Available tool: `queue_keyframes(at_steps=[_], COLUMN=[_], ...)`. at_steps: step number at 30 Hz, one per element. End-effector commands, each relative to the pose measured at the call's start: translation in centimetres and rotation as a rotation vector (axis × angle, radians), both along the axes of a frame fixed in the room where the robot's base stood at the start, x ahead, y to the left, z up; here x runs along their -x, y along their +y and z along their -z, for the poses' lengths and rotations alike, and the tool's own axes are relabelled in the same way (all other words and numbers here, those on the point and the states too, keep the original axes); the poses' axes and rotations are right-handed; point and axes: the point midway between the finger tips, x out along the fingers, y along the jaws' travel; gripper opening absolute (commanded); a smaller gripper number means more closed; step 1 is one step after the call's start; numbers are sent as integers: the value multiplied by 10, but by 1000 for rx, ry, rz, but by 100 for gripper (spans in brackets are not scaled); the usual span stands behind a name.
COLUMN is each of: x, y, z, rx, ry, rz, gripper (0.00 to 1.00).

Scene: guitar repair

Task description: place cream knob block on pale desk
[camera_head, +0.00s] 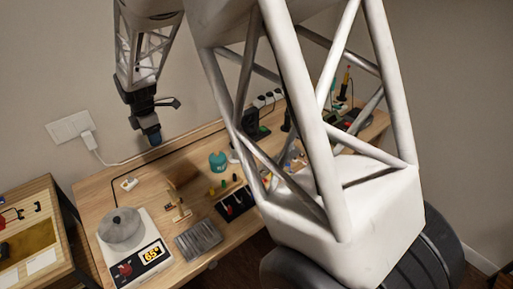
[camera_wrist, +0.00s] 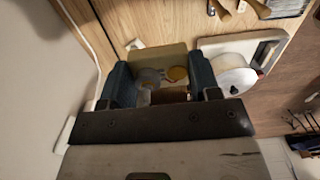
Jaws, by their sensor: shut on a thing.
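The cream knob block (camera_wrist: 172,54) is between my gripper's two dark blue fingers in the wrist view. A grey round part and an orange round part show on it, and its near side is partly hidden by my gripper (camera_wrist: 163,82). My gripper is shut on the block. In the head view my gripper (camera_head: 153,138) hangs near the wall, over the back of the pale wooden desk (camera_head: 150,170); the block cannot be made out there. The desk also shows in the wrist view (camera_wrist: 165,18). The height of the block above the desk is hard to tell.
A grey ribbed block (camera_head: 198,241), a dark tray (camera_head: 236,203) and a teal holder (camera_head: 217,161) stand further right. Bare wood shows at the back left.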

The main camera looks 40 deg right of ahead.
Motion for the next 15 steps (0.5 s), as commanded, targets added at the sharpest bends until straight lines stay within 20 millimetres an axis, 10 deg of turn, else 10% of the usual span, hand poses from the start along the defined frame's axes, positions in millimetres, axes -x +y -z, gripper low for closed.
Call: queue_keyframes(at_steps=[9, 15], x=[-8, -7], y=[-48, -47], z=[1, 50], rx=[0, 0], ry=[0, 4], rz=[3, 0], gripper=[33, 33])
